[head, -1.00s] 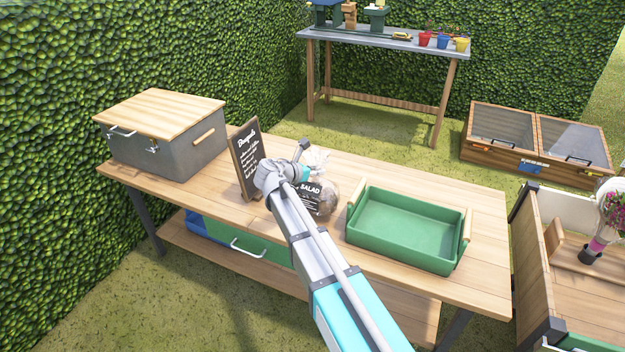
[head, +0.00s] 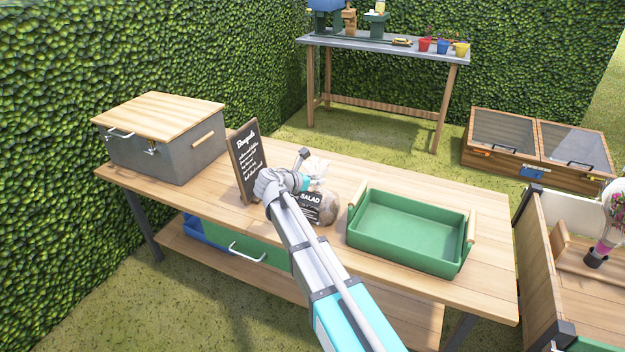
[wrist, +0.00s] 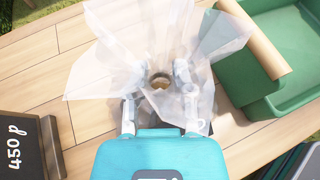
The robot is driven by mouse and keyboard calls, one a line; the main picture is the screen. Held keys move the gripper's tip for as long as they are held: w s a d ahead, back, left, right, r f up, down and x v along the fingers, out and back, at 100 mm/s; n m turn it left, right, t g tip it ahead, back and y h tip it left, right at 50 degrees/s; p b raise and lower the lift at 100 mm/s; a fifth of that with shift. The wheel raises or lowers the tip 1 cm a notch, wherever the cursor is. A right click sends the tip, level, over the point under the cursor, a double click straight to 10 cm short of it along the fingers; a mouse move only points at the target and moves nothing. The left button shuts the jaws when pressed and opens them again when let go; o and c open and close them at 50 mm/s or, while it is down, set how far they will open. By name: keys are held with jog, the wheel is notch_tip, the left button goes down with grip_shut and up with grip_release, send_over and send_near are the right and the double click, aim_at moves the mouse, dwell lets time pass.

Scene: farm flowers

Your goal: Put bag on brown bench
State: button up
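The bag (head: 328,210) is clear plastic with a dark "SALAD" label and brownish contents. It stands upright on the light wooden table (head: 400,172), between a chalkboard sign and a green tray. My gripper (head: 307,183) is at the bag's upper part. In the wrist view, the bag's flared clear top (wrist: 160,30) spreads around and past the fingers. The two fingers of my gripper (wrist: 158,78) stand apart on either side of the bag's narrow neck, with a gap between them. The bag's lower part is hidden there. I cannot tell which surface is the brown bench.
The green tray (head: 400,262) with wooden handles is right of the bag. The chalkboard sign (head: 247,160) is close on the left, and a grey box (head: 165,150) stands farther left. A grey-topped workbench (head: 385,40) is behind. Wooden planters (head: 545,270) stand at the right.

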jog(key=o, duration=0.5)
jog(key=shift+c, duration=0.2)
jog(key=shift+r, duration=0.15)
jog(key=shift+r, duration=0.15)
jog(key=p+v, duration=0.5)
jog(key=v, duration=0.7)
dwell(0.4)
